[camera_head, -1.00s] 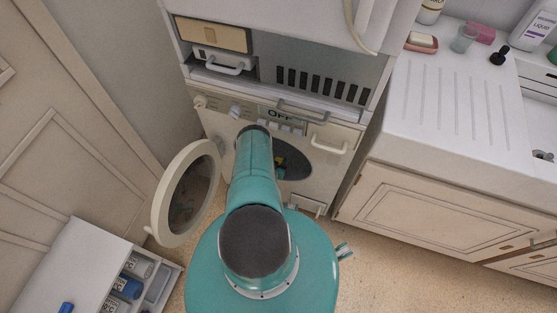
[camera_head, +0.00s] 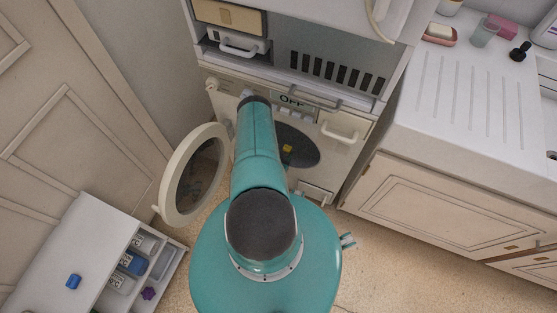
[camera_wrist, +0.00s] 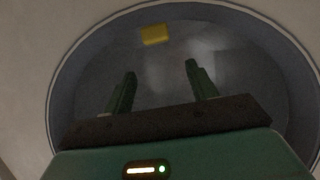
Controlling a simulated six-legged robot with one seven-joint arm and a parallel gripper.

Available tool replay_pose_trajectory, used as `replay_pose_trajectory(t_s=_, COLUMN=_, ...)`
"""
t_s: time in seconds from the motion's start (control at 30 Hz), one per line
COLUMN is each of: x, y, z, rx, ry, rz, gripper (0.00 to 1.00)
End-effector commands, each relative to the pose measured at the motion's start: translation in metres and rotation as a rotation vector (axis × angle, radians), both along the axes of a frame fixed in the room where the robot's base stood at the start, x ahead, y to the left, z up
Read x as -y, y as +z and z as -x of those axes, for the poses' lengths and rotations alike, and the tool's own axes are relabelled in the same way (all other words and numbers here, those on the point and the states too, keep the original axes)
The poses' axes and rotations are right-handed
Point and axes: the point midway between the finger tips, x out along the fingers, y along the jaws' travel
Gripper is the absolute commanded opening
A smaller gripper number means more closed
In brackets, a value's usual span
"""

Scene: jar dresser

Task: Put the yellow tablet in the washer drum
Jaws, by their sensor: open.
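The washer (camera_head: 338,158) stands ahead with its round door (camera_head: 193,176) swung open to the left. The yellow tablet (camera_head: 288,148) shows inside the dark drum opening (camera_head: 308,158). In the wrist view the yellow tablet (camera_wrist: 154,35) lies inside the drum (camera_wrist: 255,65), beyond my fingertips and a little left of their midline. My gripper (camera_wrist: 160,70) is open and empty at the drum mouth, with a gap between it and the tablet. In the head view my arm hides the gripper and the left part of the opening.
A counter (camera_head: 470,110) stands right. The open washer door is close to my arm.

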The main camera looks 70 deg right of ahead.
Motion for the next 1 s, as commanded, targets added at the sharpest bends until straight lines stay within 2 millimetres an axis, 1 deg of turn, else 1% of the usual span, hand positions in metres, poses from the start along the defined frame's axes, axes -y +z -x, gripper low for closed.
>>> replay_pose_trajectory(t_s=0.03, x=-0.010, y=0.004, z=-0.002, rx=-0.001, ry=0.004, rz=-0.001, gripper=0.57)
replay_pose_trajectory(t_s=0.1, x=-0.022, y=0.009, z=-0.002, rx=-0.001, ry=0.002, rz=-0.001, gripper=0.57)
replay_pose_trajectory(t_s=0.2, x=-0.035, y=0.014, z=-0.004, rx=0.000, ry=0.002, rz=0.000, gripper=0.57)
replay_pose_trajectory(t_s=0.3, x=-0.041, y=0.017, z=-0.004, rx=0.000, ry=0.000, rz=0.000, gripper=0.57)
replay_pose_trajectory(t_s=1.0, x=-0.043, y=0.018, z=-0.004, rx=0.000, ry=0.000, rz=0.001, gripper=0.57)
